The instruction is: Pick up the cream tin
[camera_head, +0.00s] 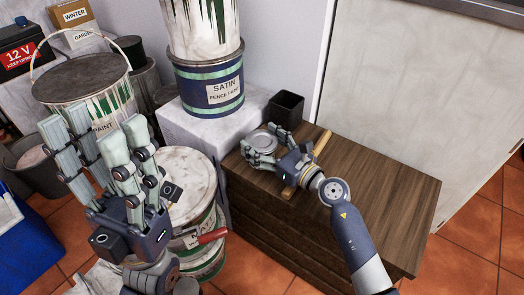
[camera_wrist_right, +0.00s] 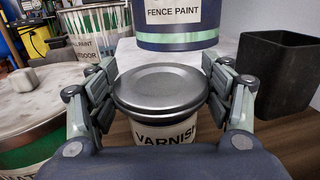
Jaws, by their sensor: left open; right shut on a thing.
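The cream tin (camera_wrist_right: 160,132) is a small pale tin with a flat silver lid and a label reading "VARNISH". In the head view the tin (camera_head: 260,141) is at the back left of the brown wooden cabinet. My right gripper (camera_head: 265,147) is shut on it, with fingers on both sides of the tin in the right wrist view. The tin's base is hidden there, so I cannot tell whether it touches the cabinet top. My left gripper (camera_head: 95,130) is open and empty, fingers up, in front of the large paint tins.
A black square pot (camera_head: 286,107) stands just behind the tin. The blue satin fence paint tin (camera_head: 207,88) stands on a white block to the left. A large lidded tin (camera_head: 187,180) stands below, left of the cabinet (camera_head: 390,190). The cabinet's right side is clear.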

